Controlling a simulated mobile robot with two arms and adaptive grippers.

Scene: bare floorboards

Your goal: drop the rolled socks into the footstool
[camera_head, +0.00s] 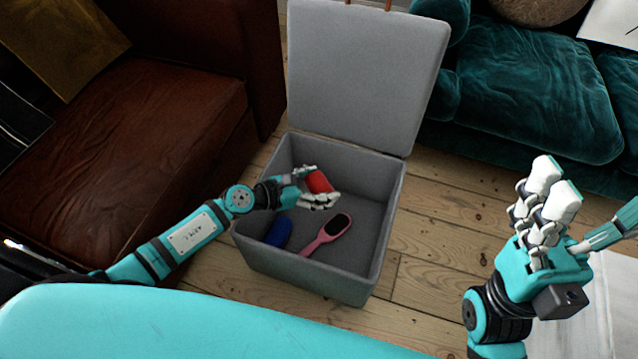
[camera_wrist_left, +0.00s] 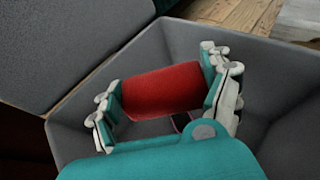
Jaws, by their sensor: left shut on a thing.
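The rolled socks, a red bundle (camera_head: 318,181), are held in my left gripper (camera_head: 315,187), inside the opening of the grey footstool (camera_head: 305,270). The left wrist view shows the red bundle (camera_wrist_left: 160,91) between the fingers of my left gripper (camera_wrist_left: 164,96), with the footstool's grey walls around and below. The footstool's lid (camera_head: 362,75) stands open at the back. My right gripper (camera_head: 575,205) is at the right, away from the footstool, with its fingers spread and nothing between them.
Inside the footstool lie a dark blue object (camera_head: 279,232) and a pink-handled brush (camera_head: 328,235). A brown leather seat (camera_head: 130,130) is at the left and a teal sofa (camera_head: 530,95) at the back right. Bare floorboards (camera_head: 450,220) lie right of the footstool.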

